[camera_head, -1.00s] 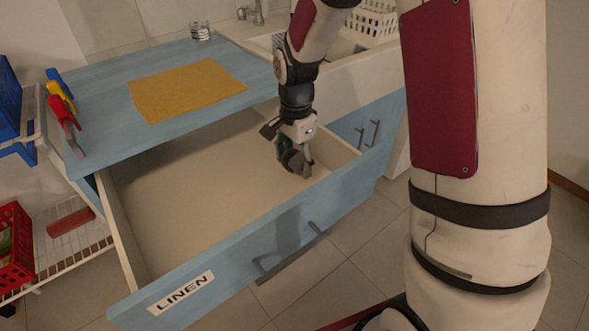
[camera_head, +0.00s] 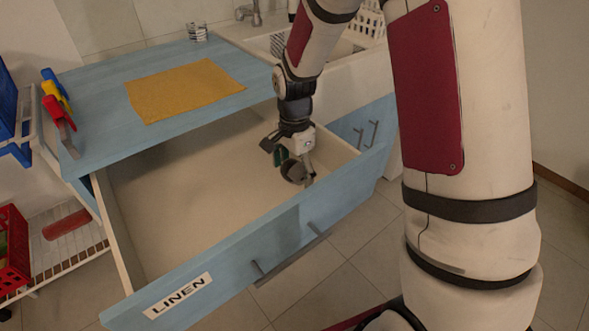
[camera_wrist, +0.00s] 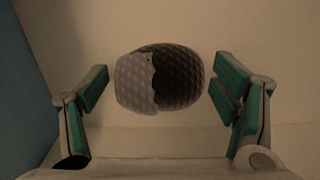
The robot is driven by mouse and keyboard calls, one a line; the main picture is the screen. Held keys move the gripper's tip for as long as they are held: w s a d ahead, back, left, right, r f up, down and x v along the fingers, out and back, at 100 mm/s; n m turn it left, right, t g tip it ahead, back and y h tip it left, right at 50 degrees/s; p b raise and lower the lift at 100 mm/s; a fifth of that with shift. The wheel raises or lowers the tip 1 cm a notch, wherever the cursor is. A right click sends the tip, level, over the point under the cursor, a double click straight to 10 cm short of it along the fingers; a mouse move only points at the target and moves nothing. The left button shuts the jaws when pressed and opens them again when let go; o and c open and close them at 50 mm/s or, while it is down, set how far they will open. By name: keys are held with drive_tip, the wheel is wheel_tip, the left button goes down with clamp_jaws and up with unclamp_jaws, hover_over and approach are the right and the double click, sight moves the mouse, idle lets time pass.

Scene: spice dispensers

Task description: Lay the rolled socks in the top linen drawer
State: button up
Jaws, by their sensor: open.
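The linen drawer (camera_head: 190,287) is pulled wide open, with a pale bare floor inside and a LINEN label on its blue front. The rolled socks (camera_head: 293,172), dark grey with a lighter grey flap, are in its right part. In the wrist view the socks (camera_wrist: 180,75) show against the pale drawer floor, between my spread fingers, with a gap on each side. My gripper (camera_head: 294,167) is open, low inside the drawer around the socks. Whether the socks fully rest on the floor is hard to tell.
The blue counter (camera_head: 90,130) above carries a yellow cloth (camera_head: 185,90) and a glass jar (camera_head: 197,32). A sink with a white rack (camera_head: 362,22) is behind. The drawer's left and middle are free.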

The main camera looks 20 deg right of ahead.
sight(295, 163)
wheel_tip(295, 163, up, 11)
drive_tip(key=p, duration=0.2)
drive_tip(key=shift+r+p, duration=0.2)
drive_tip(key=shift+p, duration=0.2)
drive_tip(key=s+r+n, duration=0.7)
drive_tip(key=s+r, duration=0.5)
drive_tip(key=s, duration=0.3)
drive_tip(key=s+n+t, duration=0.1)
drive_tip(key=s+n, duration=0.6)
drive_tip(key=s, duration=1)
drive_tip(key=shift+s+r, duration=0.2)
